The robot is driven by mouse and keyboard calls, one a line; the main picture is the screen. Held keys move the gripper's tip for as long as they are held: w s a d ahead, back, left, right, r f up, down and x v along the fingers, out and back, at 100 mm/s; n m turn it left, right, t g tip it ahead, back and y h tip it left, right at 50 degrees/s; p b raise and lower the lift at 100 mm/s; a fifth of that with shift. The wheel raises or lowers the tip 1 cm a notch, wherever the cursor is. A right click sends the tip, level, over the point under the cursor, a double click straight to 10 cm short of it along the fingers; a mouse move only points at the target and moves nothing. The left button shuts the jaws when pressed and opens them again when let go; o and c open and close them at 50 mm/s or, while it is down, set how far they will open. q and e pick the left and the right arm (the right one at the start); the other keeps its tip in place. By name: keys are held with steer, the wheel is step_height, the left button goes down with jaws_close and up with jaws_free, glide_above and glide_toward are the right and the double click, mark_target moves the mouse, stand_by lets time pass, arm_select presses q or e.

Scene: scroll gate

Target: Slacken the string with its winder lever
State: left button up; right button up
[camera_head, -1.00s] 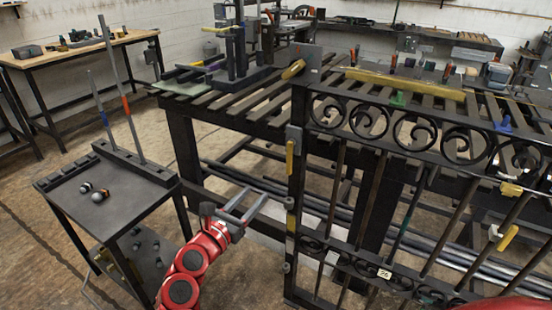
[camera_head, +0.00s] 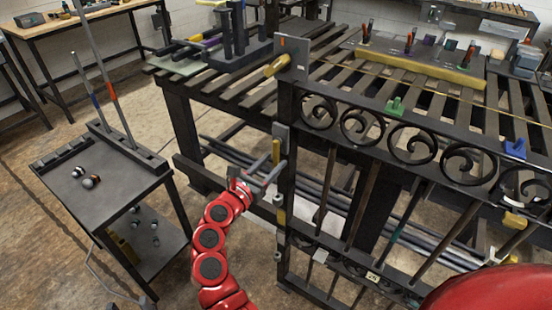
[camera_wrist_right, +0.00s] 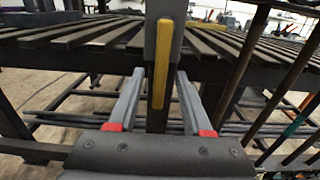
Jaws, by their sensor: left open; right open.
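The gate's left post (camera_head: 287,190) carries an upright yellow lever (camera_head: 281,146) on a grey plate. It also shows as an upright yellow bar (camera_wrist_right: 161,62) in the right wrist view. My right gripper (camera_head: 274,163) is open in front of the post. Its fingers (camera_wrist_right: 160,103) stand either side of the bar in that view; contact is not visible. Another yellow lever (camera_head: 277,67) sticks out from a grey plate (camera_head: 293,56) at the gate's top left corner. A thin yellow string (camera_head: 440,94) appears to run along the gate's top. My left gripper is not in view.
The black scrolled gate (camera_head: 390,135) fills the right, before a slatted table (camera_head: 240,98). A yellow bar (camera_head: 425,72) lies on the table. A small cart (camera_head: 105,200) with rods and balls stands left. Open floor lies between cart and gate.

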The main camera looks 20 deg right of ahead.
jaws_close()
stand_by(1.4)
